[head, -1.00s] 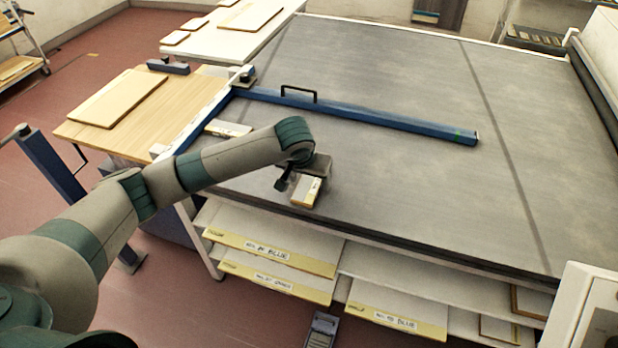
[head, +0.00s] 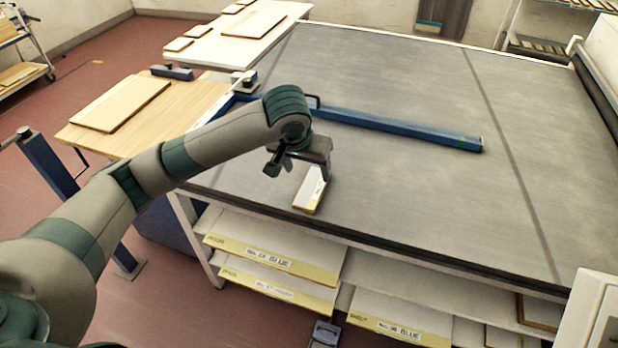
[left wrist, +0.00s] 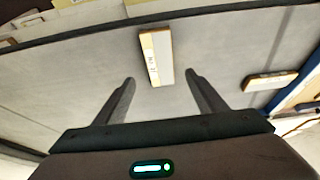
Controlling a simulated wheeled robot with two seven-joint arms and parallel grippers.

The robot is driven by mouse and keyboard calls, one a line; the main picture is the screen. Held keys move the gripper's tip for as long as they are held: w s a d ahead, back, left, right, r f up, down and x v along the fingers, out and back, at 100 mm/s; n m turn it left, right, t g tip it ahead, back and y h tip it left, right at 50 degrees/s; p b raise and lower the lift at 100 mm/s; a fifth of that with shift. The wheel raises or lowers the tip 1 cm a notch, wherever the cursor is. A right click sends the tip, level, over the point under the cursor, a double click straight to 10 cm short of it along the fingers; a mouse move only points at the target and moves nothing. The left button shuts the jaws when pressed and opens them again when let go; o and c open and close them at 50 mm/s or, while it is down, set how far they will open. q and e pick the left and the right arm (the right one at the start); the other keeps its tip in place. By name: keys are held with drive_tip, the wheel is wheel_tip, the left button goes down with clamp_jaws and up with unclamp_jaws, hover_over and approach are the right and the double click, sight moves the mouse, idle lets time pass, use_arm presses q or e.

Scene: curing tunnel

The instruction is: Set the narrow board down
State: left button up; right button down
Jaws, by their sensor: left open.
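The narrow board (head: 311,189) lies flat on the grey table top (head: 400,190) near its front edge. It has a pale face and a wood-coloured edge. In the left wrist view the board (left wrist: 157,58) lies beyond and between the fingertips, apart from both. My left gripper (head: 318,172) is above the board in the head view. It is open and empty in the left wrist view (left wrist: 162,80). My right gripper is not in view.
A blue bar (head: 400,131) with a black handle crosses the table behind my gripper. Another small board (left wrist: 270,81) lies beside the blue bar in the left wrist view. Labelled boards (head: 275,258) lie on shelves below. The table's right side is clear.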

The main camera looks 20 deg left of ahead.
use_arm(q)
drive_tip(key=shift+v, duration=1.15)
drive_tip(key=shift+o, duration=0.5)
